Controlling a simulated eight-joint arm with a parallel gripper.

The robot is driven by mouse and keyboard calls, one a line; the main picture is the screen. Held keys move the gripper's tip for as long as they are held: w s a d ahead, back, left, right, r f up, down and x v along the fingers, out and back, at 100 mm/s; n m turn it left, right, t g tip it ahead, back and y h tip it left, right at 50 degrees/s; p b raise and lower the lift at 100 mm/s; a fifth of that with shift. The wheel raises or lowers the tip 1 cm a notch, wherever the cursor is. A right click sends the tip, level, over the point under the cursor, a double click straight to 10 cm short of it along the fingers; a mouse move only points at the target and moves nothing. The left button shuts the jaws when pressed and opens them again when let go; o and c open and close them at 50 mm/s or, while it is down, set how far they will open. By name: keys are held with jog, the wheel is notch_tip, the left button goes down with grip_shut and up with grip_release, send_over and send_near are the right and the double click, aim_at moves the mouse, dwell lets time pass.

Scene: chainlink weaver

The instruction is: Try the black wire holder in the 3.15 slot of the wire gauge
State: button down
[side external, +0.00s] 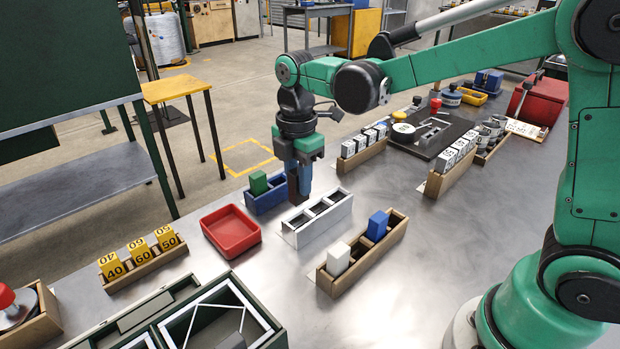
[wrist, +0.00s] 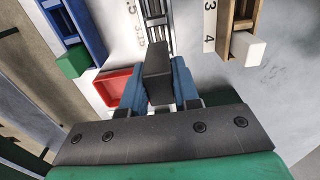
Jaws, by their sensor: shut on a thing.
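My gripper (side external: 299,186) is shut on the black wire holder (wrist: 157,73), a dark upright block between the blue fingers; the side external view shows its dark lower part (side external: 292,190). The white slotted rack (side external: 331,222), which looks like the wire gauge, has several compartments in a row with no block visible in them. The holder appears at its far-left end in the side external view. In the wrist view the holder covers part of this rack (wrist: 156,22).
A blue rack (side external: 268,204) with a green block (side external: 258,183) stands close behind. A wooden rack (side external: 331,287) holds a white block (side external: 338,258) and a blue block (side external: 377,225). A red tray (side external: 230,244) lies to the left. Bare metal table (side external: 440,240) is free to the right.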

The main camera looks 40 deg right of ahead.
aim_at(299, 202)
jog(key=shift+f, duration=2.55)
jog(key=c, duration=0.6)
grip_release()
jog(key=shift+o, duration=0.2)
jog(key=shift+r, duration=2.8)
